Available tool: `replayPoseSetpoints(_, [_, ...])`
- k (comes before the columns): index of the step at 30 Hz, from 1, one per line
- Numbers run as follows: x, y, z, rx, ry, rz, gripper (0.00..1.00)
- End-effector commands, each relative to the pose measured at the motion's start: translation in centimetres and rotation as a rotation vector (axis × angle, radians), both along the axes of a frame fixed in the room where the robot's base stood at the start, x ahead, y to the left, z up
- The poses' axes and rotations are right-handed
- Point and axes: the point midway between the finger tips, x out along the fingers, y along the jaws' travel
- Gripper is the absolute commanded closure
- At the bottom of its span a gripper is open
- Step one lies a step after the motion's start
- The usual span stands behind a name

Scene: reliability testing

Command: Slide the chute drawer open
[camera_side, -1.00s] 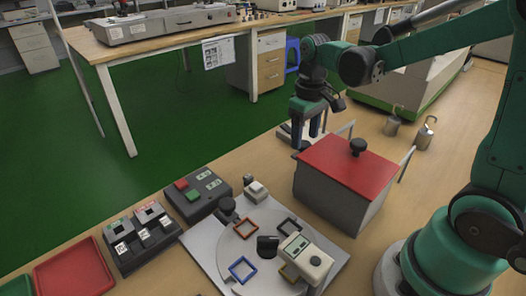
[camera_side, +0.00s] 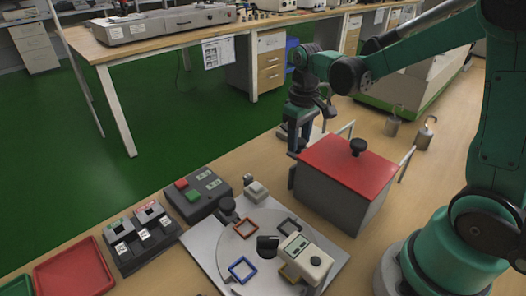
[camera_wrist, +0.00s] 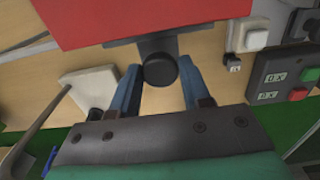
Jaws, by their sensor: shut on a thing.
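The grey box with a red lid (camera_side: 345,168) stands on the table, a black knob on top. In the wrist view its red lid (camera_wrist: 130,15) fills the upper middle. A dark grey drawer part (camera_wrist: 157,45) sticks out from under the lid edge and bears a round black knob (camera_wrist: 161,70). My gripper (camera_wrist: 161,78) has its two blue fingers either side of this knob, shut on it. In the side view my gripper (camera_side: 300,148) is low at the box's far left side. The drawer knob is hidden there.
A white plate with a round fixture (camera_side: 205,248) lies in front of the box. Button and switch boxes (camera_side: 195,195) and a red tray (camera_side: 75,270) are at left. Metal weights (camera_side: 424,135) stand behind at right. Handles rise beside the box.

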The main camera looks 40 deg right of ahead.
Motion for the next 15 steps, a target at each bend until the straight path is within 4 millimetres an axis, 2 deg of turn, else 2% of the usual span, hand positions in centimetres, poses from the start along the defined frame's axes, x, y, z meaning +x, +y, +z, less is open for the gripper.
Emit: replayPoseSetpoints(15, [5.3, -0.1, 0.0, -0.002, -0.001, 0.000, 0.84])
